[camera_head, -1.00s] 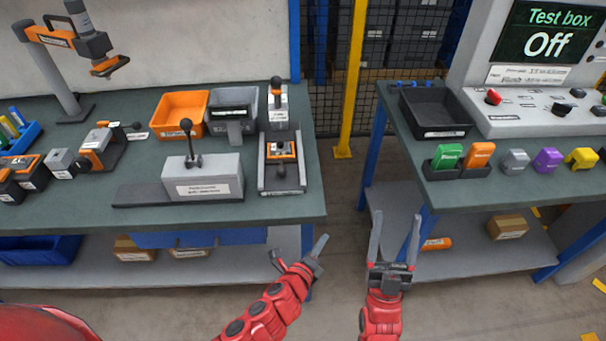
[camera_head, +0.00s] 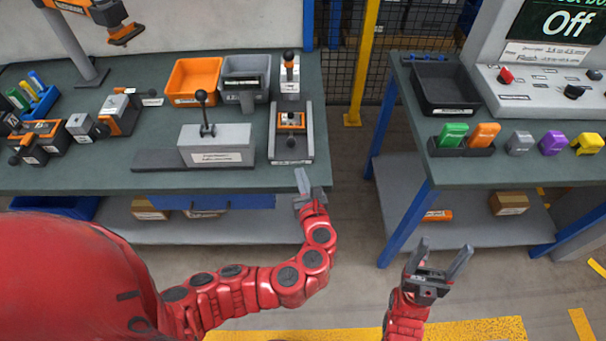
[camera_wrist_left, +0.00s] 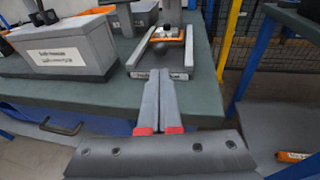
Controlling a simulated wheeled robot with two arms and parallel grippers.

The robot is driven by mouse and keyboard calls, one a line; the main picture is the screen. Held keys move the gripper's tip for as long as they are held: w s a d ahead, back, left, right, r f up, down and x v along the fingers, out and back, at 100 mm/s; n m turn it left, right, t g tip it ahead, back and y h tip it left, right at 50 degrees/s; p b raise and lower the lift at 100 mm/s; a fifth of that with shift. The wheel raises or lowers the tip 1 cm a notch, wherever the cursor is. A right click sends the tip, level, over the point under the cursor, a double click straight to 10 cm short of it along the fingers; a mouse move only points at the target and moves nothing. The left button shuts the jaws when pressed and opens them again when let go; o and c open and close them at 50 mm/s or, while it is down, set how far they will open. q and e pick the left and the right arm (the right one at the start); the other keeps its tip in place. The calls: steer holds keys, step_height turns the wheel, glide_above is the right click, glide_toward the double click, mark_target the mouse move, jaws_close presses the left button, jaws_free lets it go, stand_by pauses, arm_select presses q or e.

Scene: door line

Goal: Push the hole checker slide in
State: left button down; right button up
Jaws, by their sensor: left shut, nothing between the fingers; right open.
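The device I take to be the hole checker (camera_head: 306,148) stands near the right front of the left bench; its label is too small to read. Its slide is an orange carriage (camera_head: 291,120) with dark knobs, between two grey rails. In the left wrist view the orange carriage (camera_wrist_left: 166,42) and the light front plate (camera_wrist_left: 176,75) show just beyond my fingers. My left gripper (camera_head: 301,182) is shut and empty at the bench's front edge, in front of the checker; I cannot tell whether it touches. My right gripper (camera_head: 443,248) is open and empty over the floor, right of the left one.
A grey block with a lever (camera_head: 217,146) stands just left of the checker. An orange bin (camera_head: 193,98) and a grey bin (camera_head: 246,68) are behind. The right bench (camera_head: 445,170) holds a black tray (camera_head: 445,92) and several coloured pieces. A floor gap separates the benches.

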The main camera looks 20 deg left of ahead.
mark_target(293, 140)
arm_select(q)
steer(key=p+x, duration=0.2)
steer(key=x, duration=0.8)
steer(key=shift+w, duration=0.1)
steer(key=shift+w, duration=0.15)
steer(key=x, duration=0.3)
steer(key=shift+w+r+b, duration=0.25)
steer(key=shift+w+b, duration=0.05)
steer(key=shift+w, duration=0.25)
steer(key=shift+r, duration=0.3)
